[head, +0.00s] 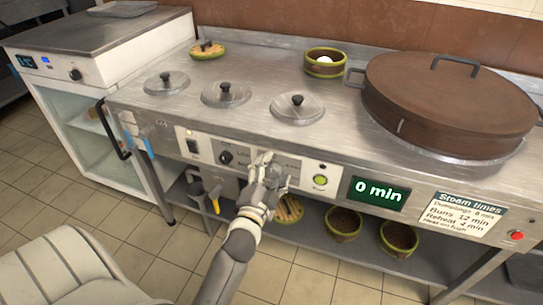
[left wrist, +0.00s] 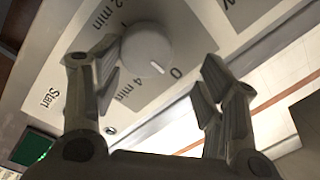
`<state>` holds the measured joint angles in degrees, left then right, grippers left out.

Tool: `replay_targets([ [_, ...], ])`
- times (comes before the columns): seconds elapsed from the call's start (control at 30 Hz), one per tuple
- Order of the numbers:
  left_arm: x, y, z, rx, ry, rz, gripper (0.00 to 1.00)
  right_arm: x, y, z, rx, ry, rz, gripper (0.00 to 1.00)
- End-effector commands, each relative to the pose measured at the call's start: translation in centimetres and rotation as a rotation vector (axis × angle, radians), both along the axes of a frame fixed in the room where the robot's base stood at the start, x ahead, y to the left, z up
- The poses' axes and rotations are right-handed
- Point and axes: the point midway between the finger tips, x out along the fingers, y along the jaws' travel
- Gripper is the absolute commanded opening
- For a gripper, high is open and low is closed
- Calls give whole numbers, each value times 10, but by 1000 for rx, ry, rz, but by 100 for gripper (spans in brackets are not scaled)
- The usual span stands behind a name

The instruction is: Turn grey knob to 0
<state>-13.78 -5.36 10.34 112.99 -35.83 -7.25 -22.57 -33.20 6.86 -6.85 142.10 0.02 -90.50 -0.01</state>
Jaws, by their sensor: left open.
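The grey knob (left wrist: 147,50) shows in the left wrist view on a panel marked 2 min, 4 min and 0. Its short white mark points between 4 min and 0, nearer 0. My left gripper (left wrist: 162,62) is open, with one finger on each side of the knob. The left finger in that view is close to the knob's edge; whether they touch I cannot tell. The right finger is clearly apart from it. In the head view my left gripper (head: 264,168) is at the front panel and hides the knob. My right gripper is not in view.
Beside the gripper are a black knob (head: 226,157), a green button (head: 320,180) and a display (head: 378,192) reading 0 min. A large brown lidded steamer (head: 450,100) stands on the counter. Steamer baskets (head: 344,224) sit on the shelf below. A pale chair (head: 70,268) stands at lower left.

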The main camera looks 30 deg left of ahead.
Motion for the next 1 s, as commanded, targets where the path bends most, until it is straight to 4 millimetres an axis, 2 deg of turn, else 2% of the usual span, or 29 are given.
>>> replay_targets([
  [0.03, 1, 0, 21, 11, -24, -5, 61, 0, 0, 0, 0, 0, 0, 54],
  [0.1, 1, 0, 35, 13, -29, -6, 61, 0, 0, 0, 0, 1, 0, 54],
  [0.17, 2, 0, 48, 13, -32, -6, 61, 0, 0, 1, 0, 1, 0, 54],
  [0.3, 2, 1, 70, 14, -36, -6, 74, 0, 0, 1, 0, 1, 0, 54],
  [0.4, 2, 2, 81, 18, -35, -2, 79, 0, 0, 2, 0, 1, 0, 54],
  [0.5, 1, 2, 83, 14, -28, -2, 61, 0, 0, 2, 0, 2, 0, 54],
  [1.0, 1, 0, 79, 5, -16, -2, 61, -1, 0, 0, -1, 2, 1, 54],
])
